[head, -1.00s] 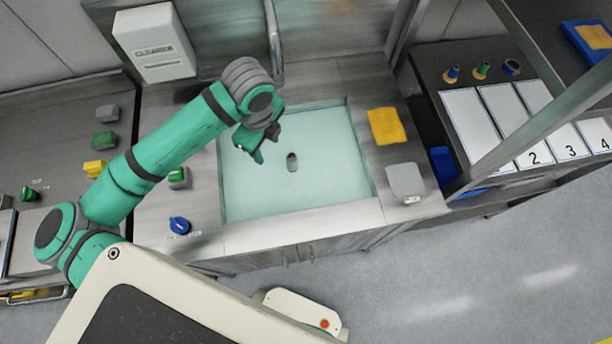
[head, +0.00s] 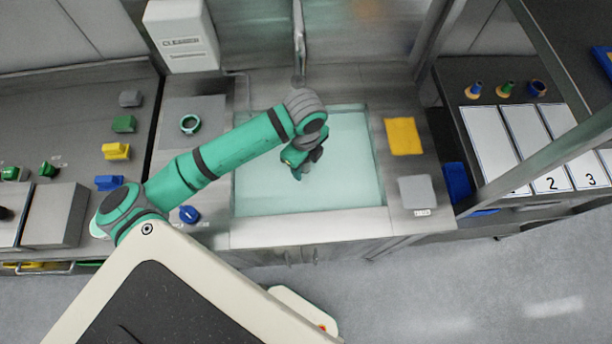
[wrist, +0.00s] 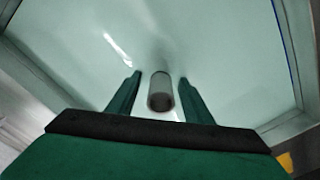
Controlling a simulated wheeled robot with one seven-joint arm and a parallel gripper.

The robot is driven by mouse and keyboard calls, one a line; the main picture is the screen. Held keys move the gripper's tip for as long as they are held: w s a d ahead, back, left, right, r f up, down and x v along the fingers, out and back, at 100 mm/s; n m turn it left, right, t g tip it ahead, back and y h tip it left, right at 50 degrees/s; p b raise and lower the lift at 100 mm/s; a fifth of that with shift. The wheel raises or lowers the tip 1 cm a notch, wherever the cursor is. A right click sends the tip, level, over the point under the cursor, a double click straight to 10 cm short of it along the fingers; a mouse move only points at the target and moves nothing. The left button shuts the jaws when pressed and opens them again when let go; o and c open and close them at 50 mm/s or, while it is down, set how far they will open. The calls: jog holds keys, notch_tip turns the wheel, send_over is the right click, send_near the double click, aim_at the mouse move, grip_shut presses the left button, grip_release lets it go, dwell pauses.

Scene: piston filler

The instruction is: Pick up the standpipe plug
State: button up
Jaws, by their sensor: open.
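The standpipe plug (wrist: 160,92) is a grey upright cylinder in the sink basin (head: 262,190). In the wrist view it shows between the two fingers of my gripper (wrist: 160,85), apart from both as far as I can see. My gripper is open and points down over the basin; it also shows in the head view (head: 299,172). There the arm and gripper hide the plug. I cannot tell how far the fingertips are above the plug.
A faucet (head: 299,40) stands behind the basin. A yellow cloth (head: 403,136) and a grey pad (head: 417,192) lie on the right rim. A blue knob (head: 188,214) and a teal ring (head: 190,124) are to the left. The basin around the plug looks clear.

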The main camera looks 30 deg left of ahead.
jog(key=shift+f, duration=1.35)
jog(key=shift+c, duration=0.7)
grip_shut()
